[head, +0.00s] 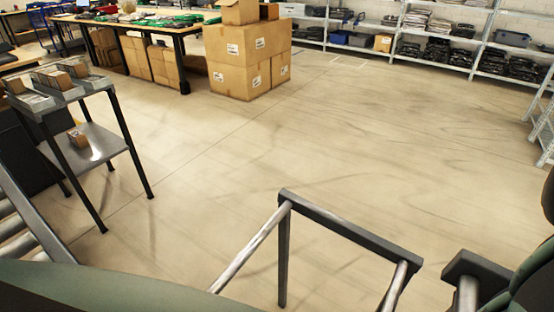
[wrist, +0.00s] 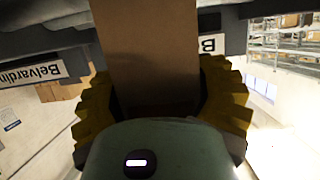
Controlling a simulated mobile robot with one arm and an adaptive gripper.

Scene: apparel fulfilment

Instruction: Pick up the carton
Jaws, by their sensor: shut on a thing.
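A brown carton (wrist: 150,50) fills the upper middle of the wrist view, running up out of the picture. My gripper (wrist: 158,80), with yellow ridged fingers, is shut on it, one finger on each side. The carton's lower end is hidden behind the gripper's body, and its far end is cut off. In the head view, neither my gripper nor the held carton can be made out.
A grey stand (head: 92,137) at left bears bins with small cartons (head: 50,78); a small box (head: 78,138) lies on its lower shelf. Large stacked boxes (head: 232,55) stand behind. A metal frame (head: 350,235) is close in front. The middle floor is clear.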

